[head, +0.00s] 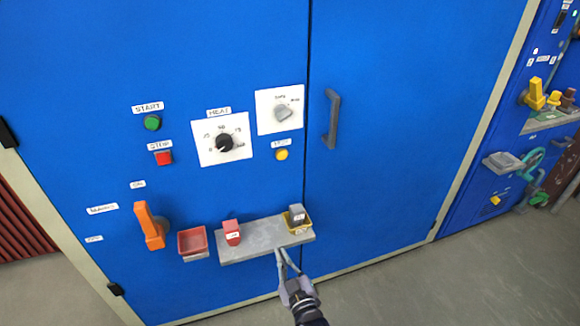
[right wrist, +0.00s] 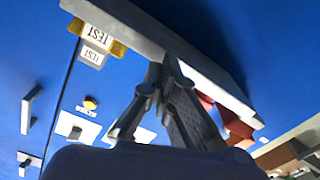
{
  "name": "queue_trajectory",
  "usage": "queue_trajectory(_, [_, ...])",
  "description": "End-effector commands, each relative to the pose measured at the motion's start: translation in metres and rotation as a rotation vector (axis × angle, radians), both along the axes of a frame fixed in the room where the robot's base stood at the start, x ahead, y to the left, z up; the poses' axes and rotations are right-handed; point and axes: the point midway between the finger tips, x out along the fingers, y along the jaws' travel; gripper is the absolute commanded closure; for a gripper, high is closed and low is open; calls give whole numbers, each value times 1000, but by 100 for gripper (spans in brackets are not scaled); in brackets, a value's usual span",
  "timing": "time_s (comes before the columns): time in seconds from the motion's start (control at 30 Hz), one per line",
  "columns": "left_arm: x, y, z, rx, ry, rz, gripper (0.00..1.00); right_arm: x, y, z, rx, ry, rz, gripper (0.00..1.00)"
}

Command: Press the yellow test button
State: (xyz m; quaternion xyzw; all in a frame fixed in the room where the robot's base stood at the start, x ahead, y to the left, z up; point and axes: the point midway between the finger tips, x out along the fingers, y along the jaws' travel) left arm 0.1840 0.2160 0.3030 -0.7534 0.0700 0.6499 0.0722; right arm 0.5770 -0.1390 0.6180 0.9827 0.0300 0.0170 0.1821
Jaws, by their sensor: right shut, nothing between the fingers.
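The yellow test button (head: 282,154) is a small round button on the blue cabinet door, just under a white label and below the upper-right dial plate. It also shows in the right wrist view (right wrist: 90,102), left of my fingers. My right gripper (head: 281,252) is shut and empty. It is below the button, near the front edge of the grey shelf (head: 237,256); whether it touches the shelf I cannot tell. In the right wrist view its fingertips (right wrist: 163,62) meet near the shelf. My left gripper is in neither view.
A red tray (head: 193,240) and orange handle (head: 151,229) are left. A grey door handle (head: 332,119) sticks out right of the button.

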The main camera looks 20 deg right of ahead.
Motion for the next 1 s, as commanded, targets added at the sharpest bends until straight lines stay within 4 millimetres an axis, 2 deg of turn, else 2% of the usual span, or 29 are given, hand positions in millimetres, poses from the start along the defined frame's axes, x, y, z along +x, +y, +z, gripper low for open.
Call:
queue_trajectory(0.03, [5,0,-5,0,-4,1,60,11,-1,19,-4,-72,-17,100])
queue_trajectory(0.2, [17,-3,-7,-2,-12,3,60,30,-8,94,-26,-300,-89,100])
queue_trajectory(0.4, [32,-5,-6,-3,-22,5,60,33,-23,175,-42,-545,-201,100])
queue_trajectory(0.5, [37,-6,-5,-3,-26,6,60,28,-29,204,-46,-634,-251,100])
queue_trajectory(0.6, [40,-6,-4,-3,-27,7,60,24,-35,224,-48,-692,-288,100])
queue_trajectory(0.7, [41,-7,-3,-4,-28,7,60,21,-38,234,-48,-721,-308,100])
queue_trajectory(1.0, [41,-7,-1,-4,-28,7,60,20,-38,238,-50,-729,-314,100])
